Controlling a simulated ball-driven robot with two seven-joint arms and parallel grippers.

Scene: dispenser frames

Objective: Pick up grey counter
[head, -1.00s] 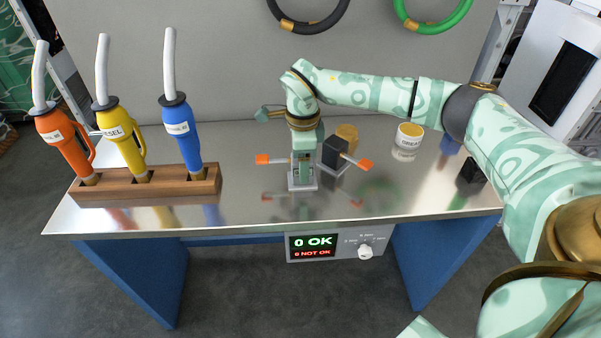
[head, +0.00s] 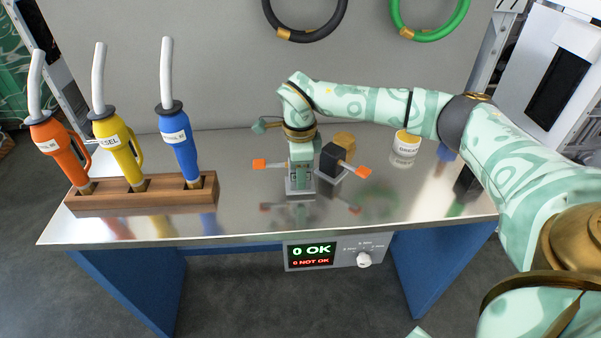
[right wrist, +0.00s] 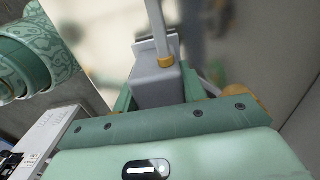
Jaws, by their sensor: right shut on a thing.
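The grey counter (head: 299,187) is at the middle of the metal bench, mostly hidden by my right gripper (head: 300,173), which comes down on it from above. An orange-tipped rod (head: 260,164) sticks out to its left. In the right wrist view the counter is a grey block (right wrist: 157,86) with a grey rod and a brass collar. The green fingers of my right gripper (right wrist: 158,95) are shut on both sides of it. It is upright; I cannot tell whether it touches the bench. My left gripper is out of view.
A black counter (head: 331,160) with an orange tip stands close at the right. A grease can (head: 405,146) is farther right. A wooden rack (head: 110,199) with orange, yellow and blue nozzles is at the left. The bench front (head: 300,225) is clear, with a display box (head: 335,252) below.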

